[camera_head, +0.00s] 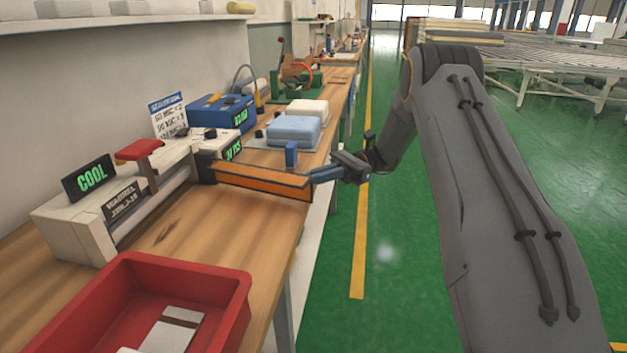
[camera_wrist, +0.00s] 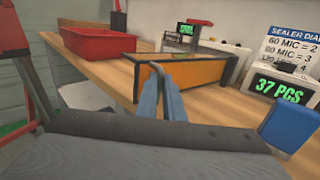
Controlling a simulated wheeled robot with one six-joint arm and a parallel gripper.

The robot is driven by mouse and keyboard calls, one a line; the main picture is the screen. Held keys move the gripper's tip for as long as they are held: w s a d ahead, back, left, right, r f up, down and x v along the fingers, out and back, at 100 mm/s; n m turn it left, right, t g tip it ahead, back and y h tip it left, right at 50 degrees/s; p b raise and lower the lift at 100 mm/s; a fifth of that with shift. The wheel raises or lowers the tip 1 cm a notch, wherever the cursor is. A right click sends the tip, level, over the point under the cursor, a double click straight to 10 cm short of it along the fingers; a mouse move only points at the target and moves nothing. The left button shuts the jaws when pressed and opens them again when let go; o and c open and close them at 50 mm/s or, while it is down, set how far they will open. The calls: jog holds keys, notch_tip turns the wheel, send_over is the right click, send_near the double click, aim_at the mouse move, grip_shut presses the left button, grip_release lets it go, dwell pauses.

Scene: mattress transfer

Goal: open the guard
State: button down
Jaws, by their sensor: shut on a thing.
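The guard (camera_head: 262,182) is an orange panel with a dark frame. It stands on edge and reaches from the right end of the white sealer (camera_head: 75,222) across to the bench's front edge. It also shows in the wrist view (camera_wrist: 195,75). My gripper (camera_head: 312,176) is at the guard's free end, its blue fingers close together on the end of the frame. The exact contact is too small to see clearly.
A red bin (camera_head: 225,300) stands on the bench at the front left. A small blue block (camera_head: 291,153) is just behind the guard, with pale blue stacked pieces (camera_head: 293,129) beyond it. A count display (camera_wrist: 278,90) is close by. The green aisle floor (camera_head: 390,300) is clear.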

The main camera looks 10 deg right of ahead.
jog(key=shift+w+a+r, duration=0.1)
jog(key=shift+w+a, duration=0.05)
jog(key=shift+a, duration=0.3)
jog(key=c, duration=2.1)
grip_release()
jog(key=shift+a, duration=0.1)
jog(key=shift+o, duration=1)
jog(key=shift+a, duration=0.3)
jog(key=shift+d, duration=0.3)
jog(key=shift+d, duration=0.15)
